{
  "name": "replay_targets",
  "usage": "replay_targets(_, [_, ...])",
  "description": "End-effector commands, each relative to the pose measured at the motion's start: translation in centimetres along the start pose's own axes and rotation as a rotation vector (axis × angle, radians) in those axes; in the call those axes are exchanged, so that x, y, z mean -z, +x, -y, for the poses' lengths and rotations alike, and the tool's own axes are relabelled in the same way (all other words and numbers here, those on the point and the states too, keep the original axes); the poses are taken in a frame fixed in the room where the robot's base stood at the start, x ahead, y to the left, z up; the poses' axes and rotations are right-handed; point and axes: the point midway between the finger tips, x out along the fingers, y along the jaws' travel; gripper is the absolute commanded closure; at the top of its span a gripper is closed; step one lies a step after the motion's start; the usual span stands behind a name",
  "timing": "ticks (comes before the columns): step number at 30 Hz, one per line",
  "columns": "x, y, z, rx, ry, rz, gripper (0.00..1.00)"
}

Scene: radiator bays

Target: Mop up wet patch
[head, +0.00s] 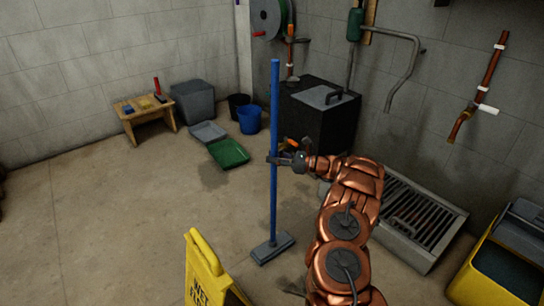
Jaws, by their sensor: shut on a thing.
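A mop with a long blue handle (275,100) stands almost upright, its flat grey-blue head (272,248) on the concrete floor. My gripper (278,160) is shut on the handle at about mid height. A dark wet patch (212,176) shows on the floor behind the mop, near the green tray. The mop head is apart from this patch, nearer to me. My copper-coloured arm reaches in from the lower right and hides part of the floor there.
A yellow wet-floor sign (205,270) stands at the front, left of the mop head. A green tray (229,153), a blue bucket (250,119) and a black cabinet (318,115) stand behind. A floor grate (410,215) and a yellow mop bucket (485,275) are at right.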

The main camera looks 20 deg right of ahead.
Motion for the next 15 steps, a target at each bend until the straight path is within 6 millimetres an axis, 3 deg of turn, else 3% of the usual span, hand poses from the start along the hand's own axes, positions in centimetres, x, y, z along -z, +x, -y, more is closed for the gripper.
replay_targets(15, [-0.4, -2.7, -1.0, 0.001, -0.003, 0.001, 1.00])
